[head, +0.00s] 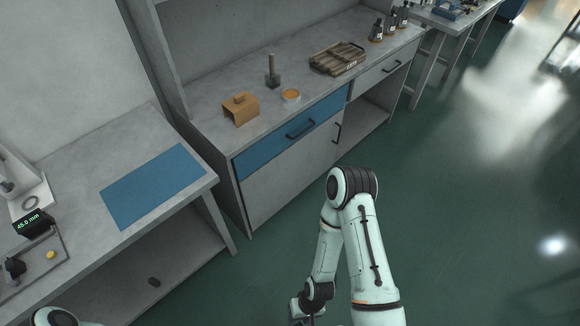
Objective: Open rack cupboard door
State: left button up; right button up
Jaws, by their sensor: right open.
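The rack cupboard (238,185) stands along the wall in the middle of the head view. Its grey door (285,170) is below a blue drawer front and looks shut. A dark vertical handle (337,132) sits near the door's upper right edge. My right gripper (303,316) is at the bottom edge, low and well apart from the door, open, with its fingertips partly cut off by the frame. It holds nothing that I can see. Only a piece of my left arm shows at the lower left corner; my left gripper is out of view.
The blue drawer (290,132) has its own handle. A table with a blue mat (153,186) stands left. Green floor is clear at right.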

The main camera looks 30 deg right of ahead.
aim_at(263, 192)
jog(key=i+l, duration=0.1)
jog(key=l, duration=0.6)
jog(key=i+l+u, duration=0.15)
jog(key=l, duration=1.3)
jog(key=i+l+u, duration=0.1)
jog(key=i+l, duration=0.2)
jog(key=l, duration=0.15)
jog(key=i+l, duration=0.35)
jog(key=l, duration=0.15)
jog(key=u, duration=0.05)
